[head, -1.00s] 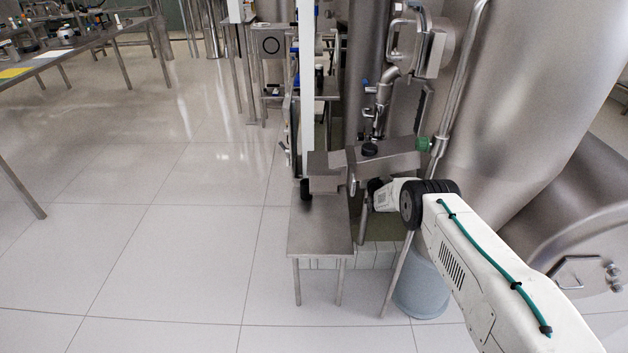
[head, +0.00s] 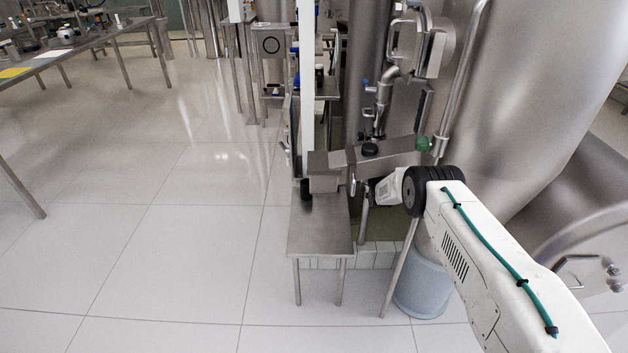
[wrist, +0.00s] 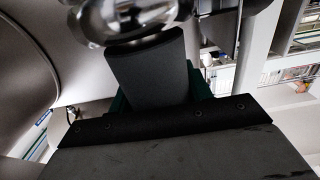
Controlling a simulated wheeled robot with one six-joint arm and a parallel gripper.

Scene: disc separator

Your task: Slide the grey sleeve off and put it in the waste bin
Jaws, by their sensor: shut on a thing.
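A dark grey sleeve (wrist: 150,70) is in the middle of the wrist view, below shiny metal pipework (wrist: 130,18). The sleeve's upper end meets or overlaps this metal; I cannot tell whether it is still around it. My gripper (wrist: 158,98) shows in the wrist view as a dark body with green edges on both sides of the sleeve, shut on it.
A small steel table (head: 320,232) stands left of the bin. A large steel vessel (head: 530,100) fills the right.

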